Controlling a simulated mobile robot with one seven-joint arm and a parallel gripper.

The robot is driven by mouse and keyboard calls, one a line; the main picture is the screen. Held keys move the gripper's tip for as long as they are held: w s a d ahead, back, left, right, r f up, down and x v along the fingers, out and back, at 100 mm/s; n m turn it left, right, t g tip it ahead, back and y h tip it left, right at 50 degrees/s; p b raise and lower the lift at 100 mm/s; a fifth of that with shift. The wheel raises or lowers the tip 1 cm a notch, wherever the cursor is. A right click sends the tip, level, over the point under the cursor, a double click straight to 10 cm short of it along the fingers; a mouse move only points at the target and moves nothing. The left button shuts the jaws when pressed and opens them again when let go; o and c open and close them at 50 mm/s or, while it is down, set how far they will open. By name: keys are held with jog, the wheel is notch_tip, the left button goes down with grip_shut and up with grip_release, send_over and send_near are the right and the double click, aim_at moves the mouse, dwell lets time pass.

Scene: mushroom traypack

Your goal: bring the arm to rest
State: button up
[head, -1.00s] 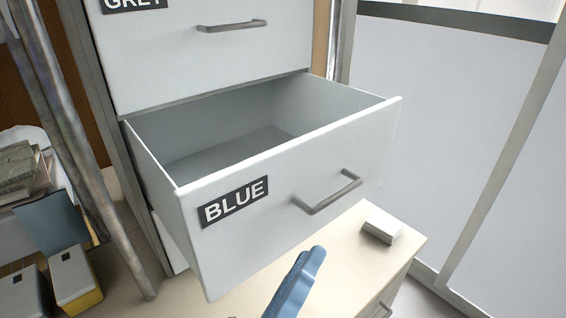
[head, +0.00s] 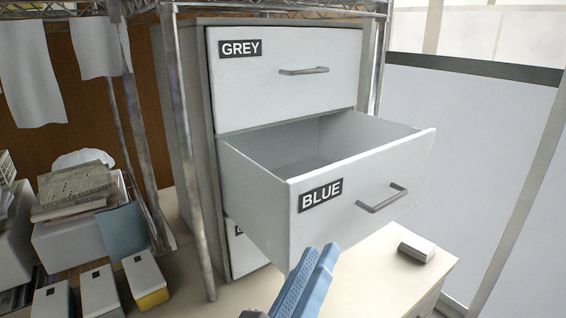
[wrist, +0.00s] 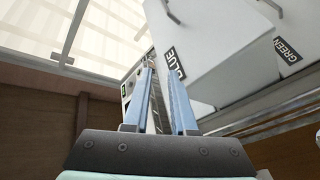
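My gripper (head: 319,251) shows at the bottom middle of the head view, its two blue fingers pointing up in front of the BLUE drawer (head: 365,165). In the wrist view my gripper (wrist: 160,68) has a clear gap between its fingers and nothing held there. The BLUE drawer stands pulled out, and the part of its floor I can see is bare. In the wrist view its front (wrist: 200,80) is to the right of the fingers. I cannot tell the distance between fingers and drawer.
The GREY drawer (head: 285,85) above is shut. A metal post (head: 180,140) stands left of the cabinet. Books (head: 75,185) and several lidded boxes (head: 145,272) are farther left.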

jog(key=s+a+r+t+y+p, duration=0.1)
jog(key=r+t+y+p, duration=0.2)
jog(key=r+p, duration=0.4)
jog(key=s+a+r+m+t+y+p, duration=0.1)
jog(key=r+p, duration=0.6)
jog(key=r, duration=1.8)
jog(key=s+a+r+m+t+y+p, duration=0.1)
jog(key=s+r+t+y+p, duration=0.2)
jog(key=r, duration=1.2)
jog(key=t+y+p, duration=0.2)
jog(key=p, duration=0.2)
jog(key=shift+a+r, duration=0.35)
jog(key=shift+r, duration=0.05)
jog(key=shift+f, duration=0.15)
